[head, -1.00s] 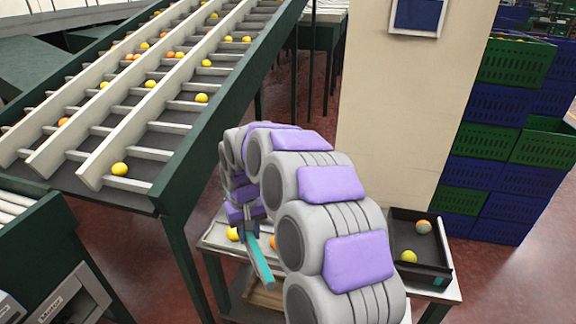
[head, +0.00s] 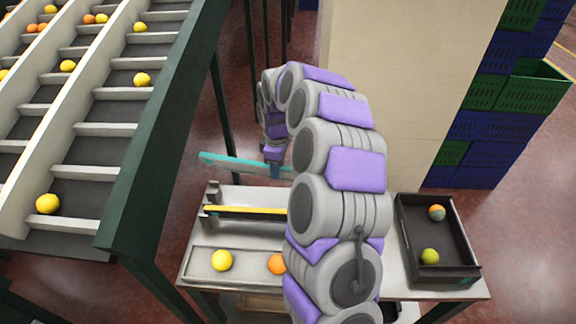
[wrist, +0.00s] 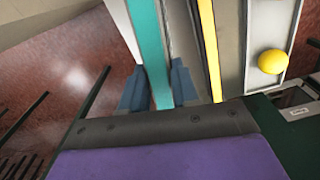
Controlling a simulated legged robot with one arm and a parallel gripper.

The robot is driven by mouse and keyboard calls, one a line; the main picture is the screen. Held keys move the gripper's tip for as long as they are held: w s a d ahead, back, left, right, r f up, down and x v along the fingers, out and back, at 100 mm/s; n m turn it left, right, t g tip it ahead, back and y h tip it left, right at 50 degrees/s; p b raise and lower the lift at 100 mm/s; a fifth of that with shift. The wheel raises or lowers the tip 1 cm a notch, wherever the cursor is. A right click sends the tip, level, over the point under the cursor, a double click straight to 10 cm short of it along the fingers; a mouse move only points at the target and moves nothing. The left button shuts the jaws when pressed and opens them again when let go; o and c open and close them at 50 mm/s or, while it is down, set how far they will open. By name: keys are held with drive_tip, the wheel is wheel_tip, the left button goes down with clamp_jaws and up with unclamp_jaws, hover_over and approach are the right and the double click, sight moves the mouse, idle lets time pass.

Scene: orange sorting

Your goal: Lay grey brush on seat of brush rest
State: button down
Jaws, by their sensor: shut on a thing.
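My gripper (head: 275,172) is shut on the brush (head: 225,165), a long teal bar with a pale grey strip along it. In the head view the brush is nearly level and sticks out left, above and just beyond the brush rest (head: 212,197). The rest has a dark upright end and a yellow bar (head: 245,210) across it; my arm hides its right part. In the wrist view the brush (wrist: 150,40) runs between my fingers (wrist: 159,88), roughly parallel to the yellow bar (wrist: 210,45) and apart from it in the picture.
A shallow tray (head: 200,277) with a yellow fruit (head: 221,260) and an orange (head: 278,264) lies on the near side of the table (head: 185,270). A dark crate (head: 455,245) with two fruits stands right. A sloped conveyor (head: 135,205) rises at left; a pale pillar (head: 400,80) stands behind.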

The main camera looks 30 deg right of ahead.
sight(286, 170)
drive_tip(key=shift+s+d+f+n, duration=0.2)
drive_tip(key=shift+d+f+n, duration=0.15)
drive_tip(key=shift+d+n, duration=0.25)
drive_tip(key=shift+s+d+f+n, duration=0.2)
drive_tip(key=shift+d+f+n, duration=0.2)
drive_tip(key=shift+d, duration=0.25)
drive_tip(key=shift+f, duration=0.2)
wheel_tip(286, 170, down, 6)
drive_tip(key=b, duration=0.2)
drive_tip(key=shift+d, duration=0.15)
drive_tip(key=shift+d+f, duration=0.1)
drive_tip(key=shift+d, duration=0.1)
drive_tip(key=shift+a, duration=0.15)
drive_tip(key=shift+f, duration=0.3)
